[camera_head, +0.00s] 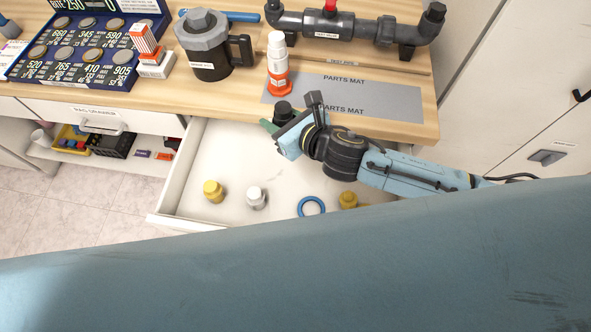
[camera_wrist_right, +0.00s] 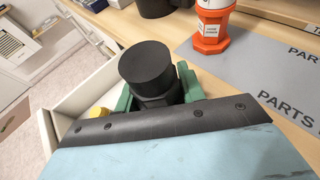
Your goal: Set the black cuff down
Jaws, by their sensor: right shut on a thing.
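My right gripper (camera_head: 272,126) is above the open drawer, near the bench's front edge. In the right wrist view its green fingers (camera_wrist_right: 158,98) are shut on the black cuff (camera_wrist_right: 146,66), a short dark cylinder with a wider top. The cuff (camera_head: 284,112) also shows in the head view, partly hidden by the gripper. The grey parts mat (camera_head: 390,101) lies on the bench to the right of the cuff and behind the gripper. My left gripper is not in view.
The open drawer (camera_head: 180,190) holds yellow fittings (camera_head: 213,191), a white one (camera_head: 256,196) and a blue ring (camera_head: 311,207). An orange-and-white bottle (camera_head: 278,66) stands at the mat's left end. A dark lidded pot (camera_head: 205,45) and a pipe assembly (camera_head: 350,27) stand farther back.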

